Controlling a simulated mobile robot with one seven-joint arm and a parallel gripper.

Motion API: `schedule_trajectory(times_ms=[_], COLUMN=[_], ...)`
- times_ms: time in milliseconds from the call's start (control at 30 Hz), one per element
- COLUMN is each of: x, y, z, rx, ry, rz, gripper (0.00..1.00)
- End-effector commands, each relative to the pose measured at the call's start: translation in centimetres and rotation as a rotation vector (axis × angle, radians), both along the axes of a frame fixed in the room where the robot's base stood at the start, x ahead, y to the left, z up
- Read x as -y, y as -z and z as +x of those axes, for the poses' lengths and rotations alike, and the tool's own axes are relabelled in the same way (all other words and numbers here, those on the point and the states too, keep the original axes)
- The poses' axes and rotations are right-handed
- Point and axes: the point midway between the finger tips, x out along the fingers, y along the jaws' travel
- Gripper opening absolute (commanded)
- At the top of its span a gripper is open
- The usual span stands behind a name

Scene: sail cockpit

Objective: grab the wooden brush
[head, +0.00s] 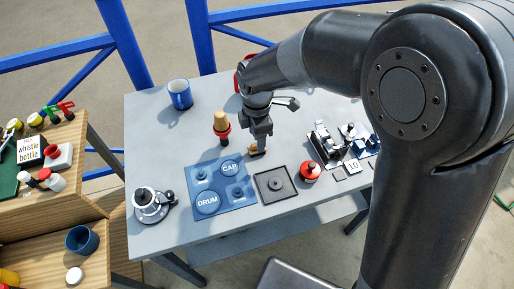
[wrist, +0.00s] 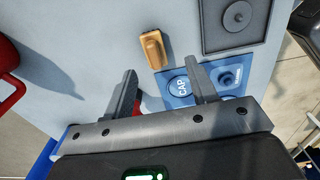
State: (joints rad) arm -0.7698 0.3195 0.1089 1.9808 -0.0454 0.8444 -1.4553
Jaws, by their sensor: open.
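The wooden brush (wrist: 153,48) is a small tan block lying on the grey table. In the wrist view it lies beyond the fingertips, nearer the left finger's side of the gap, and nothing is between the fingers. In the head view the brush (head: 253,149) shows only partly beside the fingers. My gripper (head: 260,150) is above the table there, pointing down. In the wrist view my gripper (wrist: 162,77) has its two fingers wide apart and empty. The brush appears untouched.
A blue mat (head: 222,190) marked CAP and DRUM and a dark square tray (head: 275,184) lie in front. A red-collared piece with a tan top (head: 221,124) stands left of my gripper.

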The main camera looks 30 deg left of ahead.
Motion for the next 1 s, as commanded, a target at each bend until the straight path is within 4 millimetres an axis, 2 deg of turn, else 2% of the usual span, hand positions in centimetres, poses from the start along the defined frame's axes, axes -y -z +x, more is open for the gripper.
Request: schedule_trajectory(times_ms=[167,467,767,1000], x=[-0.1,-0.3,-0.3,-0.3], y=[1.3,5.3,5.7,5.6], z=[0.2,0.7,0.7,0.7], rx=[-0.001,-0.001,0.001,0.001], ry=[0.001,0.001,0.002,0.002], rz=[-0.001,-0.001,0.001,0.001], gripper=[0.53,0.53,0.53,0.33])
